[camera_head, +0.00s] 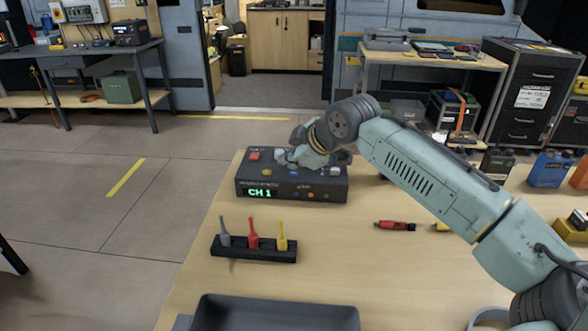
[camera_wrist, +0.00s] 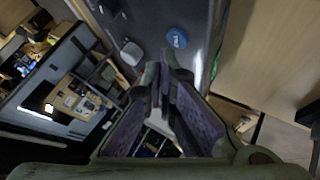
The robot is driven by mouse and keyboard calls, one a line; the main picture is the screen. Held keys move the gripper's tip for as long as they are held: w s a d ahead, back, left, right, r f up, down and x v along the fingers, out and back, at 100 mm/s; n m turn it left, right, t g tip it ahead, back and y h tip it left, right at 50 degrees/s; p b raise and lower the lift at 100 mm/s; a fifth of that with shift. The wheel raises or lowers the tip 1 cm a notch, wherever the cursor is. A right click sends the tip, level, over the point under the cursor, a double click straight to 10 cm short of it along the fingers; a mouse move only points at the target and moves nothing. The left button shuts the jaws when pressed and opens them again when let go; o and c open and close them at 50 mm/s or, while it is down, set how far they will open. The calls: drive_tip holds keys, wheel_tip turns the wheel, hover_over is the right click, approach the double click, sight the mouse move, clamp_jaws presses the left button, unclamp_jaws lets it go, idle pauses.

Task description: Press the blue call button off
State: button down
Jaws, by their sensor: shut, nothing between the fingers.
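The blue button (camera_wrist: 177,38) is round and sits on the dark top of the control box in the wrist view. The box (camera_head: 262,191) stands on the wooden table in the head view, with a green "CH 1" display on its front. My gripper (camera_head: 284,157) is over the box top, its fingers shut and empty. In the wrist view its fingertips (camera_wrist: 165,62) are close to the blue button, just below it in the picture; I cannot tell whether they touch the box.
A pale button (camera_wrist: 132,50) lies left of the blue one. A red button (camera_head: 254,155) and a yellow button (camera_head: 267,171) are at the box's left. A black rack (camera_head: 254,254) with several coloured pieces and a dark tray (camera_head: 275,304) are in front. Table surface between is clear.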

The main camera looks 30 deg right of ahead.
sight(292, 174)
drive_tip(key=shift+r, duration=0.2)
wheel_tip(292, 174, up, 6)
drive_tip(key=p, duration=0.5)
drive_tip(key=shift+f, duration=0.1)
drive_tip(key=shift+a, duration=0.1)
idle(1.6)
